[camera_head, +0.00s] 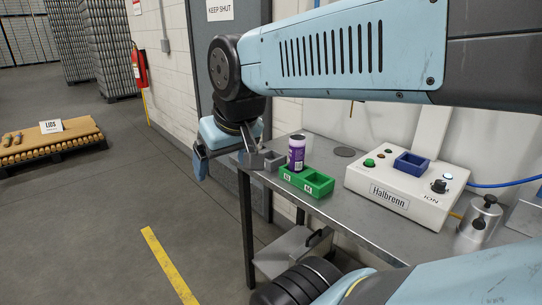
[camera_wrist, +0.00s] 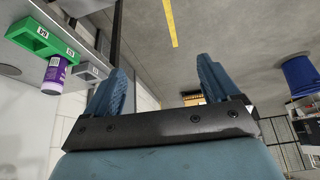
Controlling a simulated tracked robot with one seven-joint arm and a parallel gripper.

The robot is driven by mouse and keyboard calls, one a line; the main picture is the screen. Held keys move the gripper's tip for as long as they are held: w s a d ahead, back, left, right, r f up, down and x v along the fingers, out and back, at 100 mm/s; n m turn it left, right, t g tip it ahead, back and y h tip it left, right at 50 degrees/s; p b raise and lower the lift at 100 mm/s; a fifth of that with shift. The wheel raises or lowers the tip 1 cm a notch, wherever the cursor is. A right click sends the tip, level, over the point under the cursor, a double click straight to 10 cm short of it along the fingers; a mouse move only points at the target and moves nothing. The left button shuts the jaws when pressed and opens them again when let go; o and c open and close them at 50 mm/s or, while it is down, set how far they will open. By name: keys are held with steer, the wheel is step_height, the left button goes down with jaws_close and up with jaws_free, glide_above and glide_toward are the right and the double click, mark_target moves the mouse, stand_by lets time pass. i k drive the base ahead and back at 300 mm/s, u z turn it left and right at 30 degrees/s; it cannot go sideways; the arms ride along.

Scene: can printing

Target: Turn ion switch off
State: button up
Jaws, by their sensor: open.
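The white Halbrenn box (camera_head: 400,200) stands on the metal table. Its black ION knob (camera_head: 438,186) is at the box's right end, above the printed word ION, beside a pale lit lamp (camera_head: 448,176). The knob's exact setting is too small to read. My gripper (camera_head: 201,164) hangs past the table's left end, well apart from the box. The wrist view shows its two blue fingers (camera_wrist: 158,82) spread apart with nothing between them. The box and knob are not in the wrist view.
A purple-and-white can (camera_head: 296,152) stands at the green two-compartment holder (camera_head: 305,183), near a grey block (camera_head: 272,161). The box carries a blue tray (camera_head: 412,163) and a green button (camera_head: 369,162). A metal cylinder (camera_head: 478,222) stands right of it.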

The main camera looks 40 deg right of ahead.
mark_target(439, 186)
steer(key=u, duration=0.65)
steer(key=i, duration=0.1)
steer(key=z, duration=2.75)
steer(key=k, duration=0.85)
steer(key=z, duration=0.15)
steer(key=i, duration=0.85)
steer(key=u, duration=0.1)
